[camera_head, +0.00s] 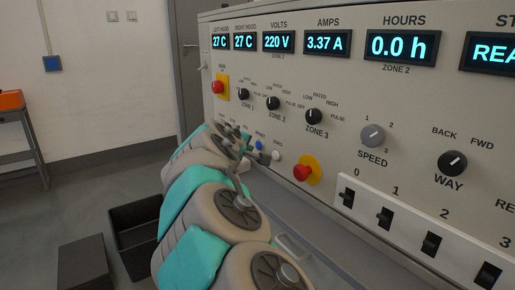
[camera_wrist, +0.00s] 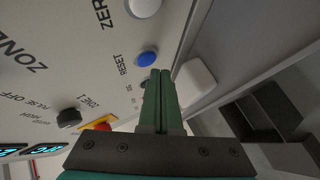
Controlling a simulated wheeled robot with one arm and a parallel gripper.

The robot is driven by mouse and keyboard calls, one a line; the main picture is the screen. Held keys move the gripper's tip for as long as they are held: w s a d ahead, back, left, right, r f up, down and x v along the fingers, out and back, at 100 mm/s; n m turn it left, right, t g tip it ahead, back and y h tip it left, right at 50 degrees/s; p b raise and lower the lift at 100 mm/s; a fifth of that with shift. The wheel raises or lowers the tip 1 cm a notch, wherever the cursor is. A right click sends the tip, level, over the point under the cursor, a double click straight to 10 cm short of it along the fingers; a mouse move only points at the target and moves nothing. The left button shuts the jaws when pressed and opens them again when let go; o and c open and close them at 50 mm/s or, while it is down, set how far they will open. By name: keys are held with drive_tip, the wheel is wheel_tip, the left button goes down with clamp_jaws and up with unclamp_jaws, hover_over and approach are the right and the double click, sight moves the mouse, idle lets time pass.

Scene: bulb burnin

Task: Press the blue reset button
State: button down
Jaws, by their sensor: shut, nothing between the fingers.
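The blue reset button (camera_head: 259,146) sits on the grey panel, left of a white button (camera_head: 276,156), in the head view. In the wrist view the blue button (camera_wrist: 147,58) is beside the label RESET, with the white button (camera_wrist: 143,7) marked ZERO above it. My gripper (camera_wrist: 160,72) is shut and empty. Its fingertips are close to the blue button, a little below and right of it in the wrist view. I cannot tell whether they touch the panel. In the head view my arm reaches to the panel and the fingers are hard to make out.
Red stop buttons on yellow plates (camera_head: 302,173) (camera_head: 219,87) stand out from the panel. Black zone knobs (camera_head: 313,116) and a row of black switches (camera_head: 385,217) are nearby. A ledge runs below the panel. A dark bin (camera_head: 135,232) stands on the floor at left.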

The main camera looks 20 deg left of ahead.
drive_tip(key=shift+s+a, duration=0.15)
drive_tip(key=s+a+b, duration=0.1)
drive_tip(key=s+a, duration=0.2)
drive_tip(key=shift+s, duration=0.35)
idle(0.4)
idle(0.4)
